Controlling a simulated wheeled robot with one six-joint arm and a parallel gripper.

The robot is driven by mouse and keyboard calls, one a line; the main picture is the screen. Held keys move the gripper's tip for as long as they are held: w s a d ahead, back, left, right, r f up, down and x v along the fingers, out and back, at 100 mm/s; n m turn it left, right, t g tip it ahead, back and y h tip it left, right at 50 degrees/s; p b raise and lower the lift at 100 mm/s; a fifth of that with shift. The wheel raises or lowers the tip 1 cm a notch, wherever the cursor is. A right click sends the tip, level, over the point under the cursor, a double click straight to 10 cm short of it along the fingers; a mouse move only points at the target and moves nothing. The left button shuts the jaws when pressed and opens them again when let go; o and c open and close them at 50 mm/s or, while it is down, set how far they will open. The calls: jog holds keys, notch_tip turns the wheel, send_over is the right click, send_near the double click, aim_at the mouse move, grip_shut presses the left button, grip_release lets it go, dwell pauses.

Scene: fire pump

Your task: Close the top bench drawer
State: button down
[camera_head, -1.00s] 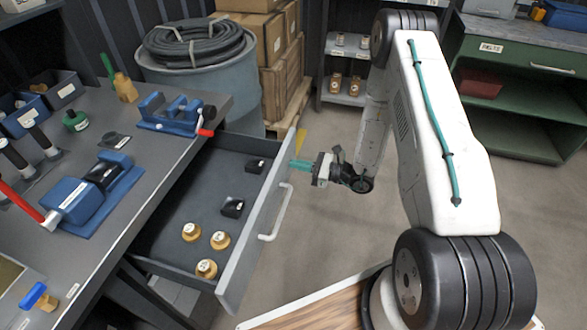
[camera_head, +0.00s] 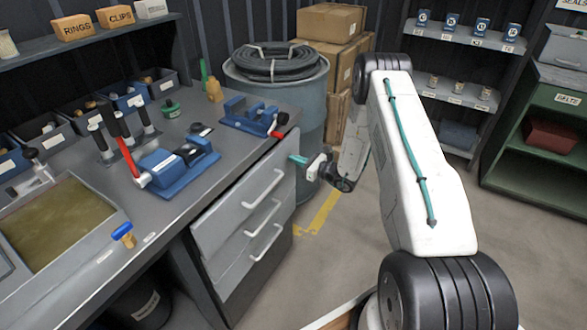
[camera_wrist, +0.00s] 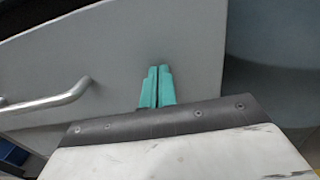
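The top bench drawer (camera_head: 237,193) is a grey front with a pale bar handle (camera_head: 264,189), now sitting about level with the two drawer fronts below it. Its inside is hidden. My gripper (camera_head: 297,159) is at the upper right end of this front, with its teal fingers pointing at it. In the wrist view the teal fingers (camera_wrist: 157,86) are together with nothing between them, against or very close to the grey front. The handle (camera_wrist: 62,103) shows to their left, apart from them.
The bench top (camera_head: 220,165) carries a blue vise (camera_head: 250,115) near the corner above the drawer. A blue barrel (camera_head: 310,103) with a coiled hose stands just behind my gripper. Open floor lies to the right, before the green cabinet (camera_head: 540,140).

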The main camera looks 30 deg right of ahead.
jog(key=shift+x, duration=0.9)
jog(key=shift+a+r, duration=0.1)
